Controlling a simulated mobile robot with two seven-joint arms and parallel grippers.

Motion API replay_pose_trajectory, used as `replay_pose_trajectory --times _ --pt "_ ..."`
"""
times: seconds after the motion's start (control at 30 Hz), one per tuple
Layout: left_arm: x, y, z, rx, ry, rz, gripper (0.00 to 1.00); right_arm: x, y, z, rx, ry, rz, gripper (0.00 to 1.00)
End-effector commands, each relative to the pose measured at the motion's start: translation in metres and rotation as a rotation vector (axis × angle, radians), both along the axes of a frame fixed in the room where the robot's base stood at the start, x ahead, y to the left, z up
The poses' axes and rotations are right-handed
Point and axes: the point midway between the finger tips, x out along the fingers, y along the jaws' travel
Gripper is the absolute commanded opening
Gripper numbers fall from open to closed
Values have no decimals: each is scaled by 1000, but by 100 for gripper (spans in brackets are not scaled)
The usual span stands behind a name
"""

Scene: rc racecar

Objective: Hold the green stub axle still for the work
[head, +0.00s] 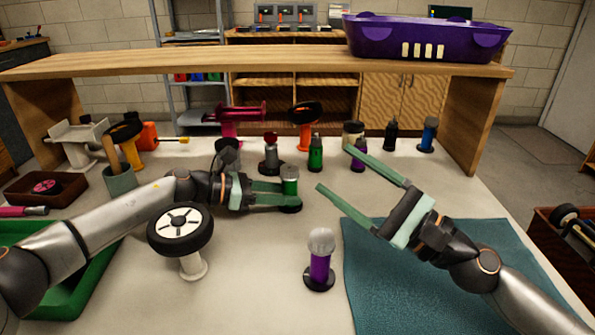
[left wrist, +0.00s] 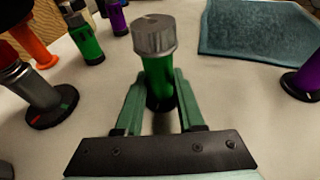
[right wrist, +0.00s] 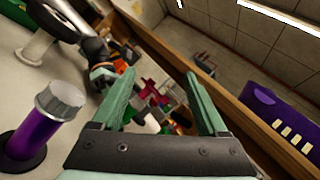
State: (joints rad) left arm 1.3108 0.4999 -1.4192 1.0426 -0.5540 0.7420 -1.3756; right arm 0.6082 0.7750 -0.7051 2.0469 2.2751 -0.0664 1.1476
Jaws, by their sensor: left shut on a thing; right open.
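The green stub axle (head: 290,187) stands upright on a dark round base on the bench, with a grey knurled cap on top. My left gripper (head: 285,197) is shut on it from the left. In the left wrist view the green stub axle (left wrist: 159,83) is between the two green fingers, one on each side, and its grey cap is clear above them. My right gripper (head: 335,169) is open and empty, right of the axle, its fingers pointing left and away; they also show apart in the right wrist view (right wrist: 160,73).
A purple stub axle (head: 320,268) with a grey cap stands in front. A wheel (head: 180,229) on a white stand is near my left forearm. Another green piece (head: 315,157) and several others stand behind. A teal mat (head: 385,290) lies at right. A purple crate (head: 425,38) sits on the shelf.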

Motion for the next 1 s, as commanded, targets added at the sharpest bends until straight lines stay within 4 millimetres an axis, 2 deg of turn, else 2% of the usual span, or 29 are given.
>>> replay_pose_trajectory --times 0.03,0.2,0.4,0.57,0.67,1.0 --pt "0 0 0 0 0 0 0 15 0 -14 4 113 52 76" --pt "0 0 0 0 0 0 0 47 -8 -51 55 468 179 76" --pt "0 0 0 0 0 0 0 68 -25 -70 118 724 234 76" --pt "0 0 0 0 0 0 0 75 -27 -73 142 793 247 76" --pt "0 0 0 0 0 0 0 80 -19 -73 146 800 250 76" --pt "0 0 0 0 0 0 0 110 41 -73 144 796 249 76"
